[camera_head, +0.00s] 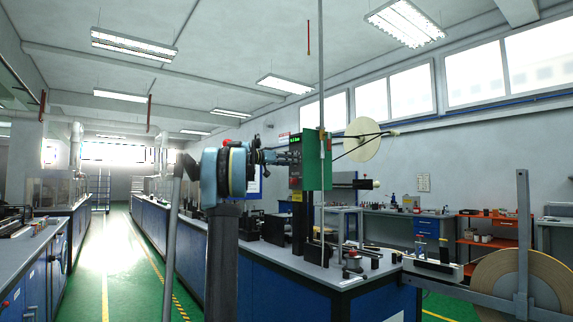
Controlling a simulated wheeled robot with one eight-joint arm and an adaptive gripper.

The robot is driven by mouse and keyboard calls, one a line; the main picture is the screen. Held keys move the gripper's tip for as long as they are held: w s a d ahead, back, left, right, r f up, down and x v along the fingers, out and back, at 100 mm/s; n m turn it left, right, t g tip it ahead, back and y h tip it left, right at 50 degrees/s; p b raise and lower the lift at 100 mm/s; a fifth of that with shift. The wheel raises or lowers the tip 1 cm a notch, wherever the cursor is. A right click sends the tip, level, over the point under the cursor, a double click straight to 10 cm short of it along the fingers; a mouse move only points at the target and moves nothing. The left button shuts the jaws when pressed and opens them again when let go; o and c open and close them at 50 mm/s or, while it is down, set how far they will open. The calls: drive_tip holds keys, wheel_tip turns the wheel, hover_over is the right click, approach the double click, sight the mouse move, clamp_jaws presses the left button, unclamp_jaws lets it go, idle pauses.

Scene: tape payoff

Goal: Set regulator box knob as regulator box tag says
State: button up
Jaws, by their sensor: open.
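The regulator box (316,172) is a green box with a dark front panel, mounted on a pole above the bench. A small lit green readout (295,139) shows at its upper left, too small to read. A small yellow tag (297,197) sits at the lower edge of its front; its writing is too small to read. My gripper (284,158) is open, close to the left side of the box's front; I cannot tell whether it touches it. The knob cannot be made out and may be hidden by my gripper.
A pale disc-shaped reel (362,139) sits on a shaft right of the box. A long blue bench (290,274) with dark equipment stands below. A large tape roll (535,285) on a grey frame is at lower right. A green aisle (130,262) runs free at left.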

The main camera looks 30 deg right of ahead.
drive_tip(key=a, duration=1.2)
drive_tip(key=shift+s+f, duration=0.1)
drive_tip(key=shift+f, duration=0.05)
